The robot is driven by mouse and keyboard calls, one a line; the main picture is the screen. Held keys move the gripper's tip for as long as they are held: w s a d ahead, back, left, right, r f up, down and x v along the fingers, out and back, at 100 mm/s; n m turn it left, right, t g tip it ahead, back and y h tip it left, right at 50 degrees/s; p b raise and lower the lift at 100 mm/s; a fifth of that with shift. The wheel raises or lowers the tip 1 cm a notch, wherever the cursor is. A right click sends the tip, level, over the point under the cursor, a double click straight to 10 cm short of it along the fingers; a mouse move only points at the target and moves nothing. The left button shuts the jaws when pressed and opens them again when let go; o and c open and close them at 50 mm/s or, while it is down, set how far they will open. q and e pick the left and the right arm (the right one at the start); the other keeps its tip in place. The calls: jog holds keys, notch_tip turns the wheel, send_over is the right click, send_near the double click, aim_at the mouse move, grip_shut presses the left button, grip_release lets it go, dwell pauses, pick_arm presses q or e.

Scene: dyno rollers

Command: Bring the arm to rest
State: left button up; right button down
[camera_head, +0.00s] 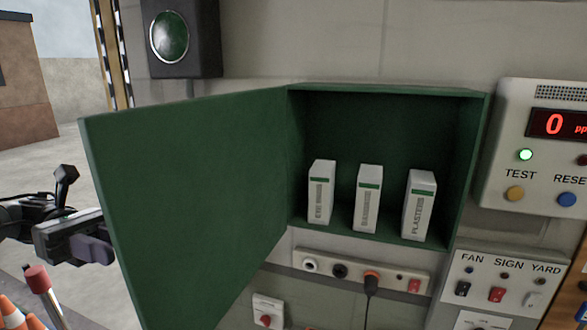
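My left arm comes in at the left edge, and its gripper (88,243) is beside the open green cabinet door (185,205). The door's edge is close to the gripper and may hide part of it. I cannot make out whether its fingers are apart or together, and I see nothing clearly held. My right gripper is not in view. The green cabinet (388,88) is on the wall with its door swung out to the left. Three white boxes with green bands stand inside: a left one (321,192), a middle one (367,199) and one marked PLASTERS (419,206).
A socket strip (323,266) with an orange plug (371,282) is below the cabinet. A meter panel (543,165) showing 0 and a switch panel (508,283) are at the right. A red-capped post (38,280) and orange cones (10,313) are at lower left.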

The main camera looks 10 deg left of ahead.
pick_arm(q)
jog(key=s+d+f+n+g+h+p, duration=0.1)
jog(key=d+f+g+p, duration=0.15)
jog(key=d+f, duration=0.55)
jog(key=s+d+f+n+g+h+p, duration=0.1)
jog(key=d+f+g, duration=0.3)
jog(key=f, duration=0.6)
jog(key=s+d+f+n+t+p, duration=0.3)
jog(key=s+d+f+n+t, duration=0.15)
jog(key=d+n+t, duration=0.45)
jog(key=s+d+f+n+t+p, duration=0.25)
jog(key=d+f+n+t, duration=0.25)
jog(key=d+n+t, duration=0.45)
jog(key=a+f+n+t+y+p, duration=0.1)
jog(key=a+f+n+y, duration=0.4)
jog(key=n+y, duration=0.4)
jog(key=a+f+n+y+p, duration=0.1)
jog(key=a+f+n+y, duration=0.2)
jog(key=a+n+y, duration=0.65)
jog(key=s+a+f+n+g+y, duration=0.1)
jog(key=s+a+f+n+g, duration=0.3)
jog(key=s+n+g, duration=0.3)
jog(key=s+a+n, duration=0.1)
jog(key=n, duration=0.4)
jog(key=shift+s+f+b, duration=0.2)
jog(key=shift+s+b, duration=0.1)
jog(key=shift+s, duration=0.05)
